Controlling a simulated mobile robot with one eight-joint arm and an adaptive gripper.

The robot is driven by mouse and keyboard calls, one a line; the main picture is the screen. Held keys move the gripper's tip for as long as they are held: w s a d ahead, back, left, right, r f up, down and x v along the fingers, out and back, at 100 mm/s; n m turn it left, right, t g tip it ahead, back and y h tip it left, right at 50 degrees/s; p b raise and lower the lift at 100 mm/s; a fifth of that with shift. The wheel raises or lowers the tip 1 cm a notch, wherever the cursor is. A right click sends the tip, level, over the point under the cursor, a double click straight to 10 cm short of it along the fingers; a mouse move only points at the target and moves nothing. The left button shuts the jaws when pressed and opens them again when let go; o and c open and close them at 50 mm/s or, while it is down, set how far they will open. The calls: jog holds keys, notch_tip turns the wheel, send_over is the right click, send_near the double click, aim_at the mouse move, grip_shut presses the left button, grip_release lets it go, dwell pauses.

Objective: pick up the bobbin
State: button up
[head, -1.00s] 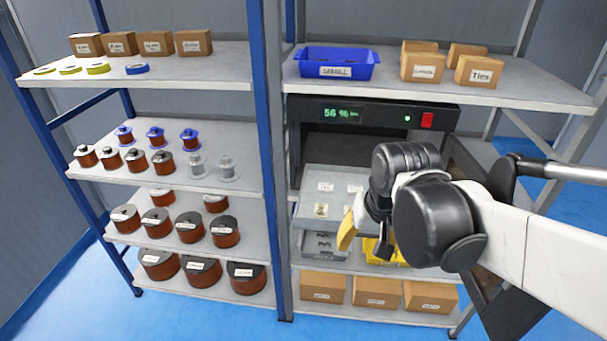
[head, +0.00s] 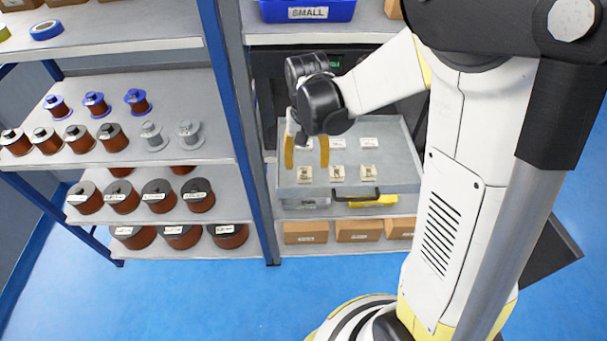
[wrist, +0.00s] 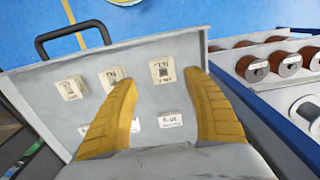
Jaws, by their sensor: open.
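A grey drawer (head: 405,178) is pulled out of the right-hand rack. Three small cream bobbins lie in a row near its front: a left one (head: 304,174), a middle one (head: 337,173) and a right one (head: 369,172). My gripper (head: 306,158) is open and points down over the drawer's left part. In the wrist view my gripper (wrist: 160,80) has its yellow fingers apart, with the left bobbin (wrist: 161,72) framed between the fingertips. The other two bobbins show to the left there. Nothing is held. The height above the bobbin is hard to tell.
White label cards (head: 369,142) lie behind the bobbins. The drawer has a black front handle (head: 357,196). Shelves with copper spools (head: 120,197) stand at left, beyond a blue post (head: 232,110). Cardboard boxes (head: 306,232) sit below. The blue floor in front is clear.

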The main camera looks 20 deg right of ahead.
aim_at(304, 174)
jog(key=f, duration=0.1)
jog(key=f+b, duration=0.1)
jog(key=f, duration=0.1)
jog(key=f+b, duration=0.1)
jog(key=f, duration=0.1)
jog(key=shift+a, duration=0.3)
jog(key=shift+s+r, duration=0.1)
jog(key=c, duration=0.8)
jog(key=shift+c, duration=0.2)
jog(key=shift+r, duration=0.15)
notch_tip(304, 174, up, 5)
jog(key=shift+f+p, duration=0.2)
jog(key=shift+p, duration=1)
jog(key=s+d+r+p, duration=0.2)
jog(key=s+d+r, duration=0.3)
jog(key=d, duration=0.5)
jog(key=shift+s+r+p, duration=0.3)
jog(key=shift+r+p, duration=0.05)
jog(key=shift+r, duration=0.25)
jog(key=shift+d, duration=0.1)
